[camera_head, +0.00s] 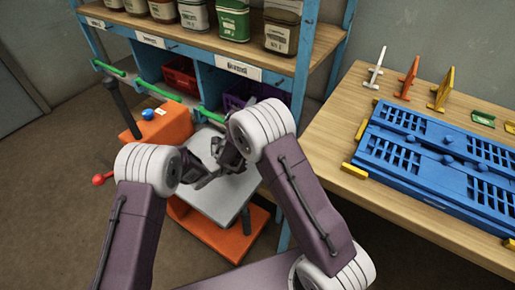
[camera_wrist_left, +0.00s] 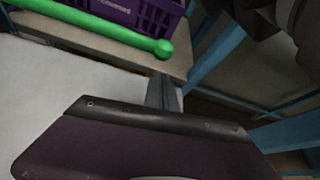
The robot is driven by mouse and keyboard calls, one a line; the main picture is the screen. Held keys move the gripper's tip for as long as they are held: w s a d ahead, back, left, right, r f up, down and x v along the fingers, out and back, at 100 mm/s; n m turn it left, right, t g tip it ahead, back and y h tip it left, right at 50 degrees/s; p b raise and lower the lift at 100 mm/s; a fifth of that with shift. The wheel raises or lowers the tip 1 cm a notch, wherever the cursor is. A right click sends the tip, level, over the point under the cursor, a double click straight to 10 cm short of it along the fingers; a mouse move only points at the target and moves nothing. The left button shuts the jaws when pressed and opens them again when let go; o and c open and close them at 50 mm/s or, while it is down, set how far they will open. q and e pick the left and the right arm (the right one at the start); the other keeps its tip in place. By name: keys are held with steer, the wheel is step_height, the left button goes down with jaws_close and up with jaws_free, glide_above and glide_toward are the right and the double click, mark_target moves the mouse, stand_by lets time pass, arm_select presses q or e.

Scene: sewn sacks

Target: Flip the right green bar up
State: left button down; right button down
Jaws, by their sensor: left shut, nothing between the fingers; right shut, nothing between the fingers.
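The right green bar (camera_head: 211,116) lies across the front of the right bay of the blue shelf, its right end hidden behind my right arm. In the left wrist view the green bar (camera_wrist_left: 110,31) runs slanting in front of the purple crate, ending in a round knob. My left gripper (camera_head: 205,180) is shut and empty, above the grey platform. Its narrow fingers (camera_wrist_left: 164,93) show below the bar's knob, apart from it in the picture. My right gripper (camera_head: 226,158) is shut and empty, close beside the left one and below the bar in the head view.
Two more green bars (camera_head: 158,91) line the shelf to the left. A purple crate (camera_head: 243,93) and a red crate (camera_head: 181,76) sit in the bays. An orange machine with a grey platform (camera_head: 222,202) stands in front. A table (camera_head: 325,130) with blue panels is at right.

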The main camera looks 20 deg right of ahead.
arm_select(q)
steer(key=x, duration=0.6)
steer(key=shift+w+f, duration=0.1)
steer(key=shift+r+n, duration=0.4)
steer(key=shift+r, duration=0.65)
arm_select(e)
steer(key=c, duration=0.9)
jaws_free()
steer(key=shift+c, duration=0.2)
steer(key=shift+a, duration=0.1)
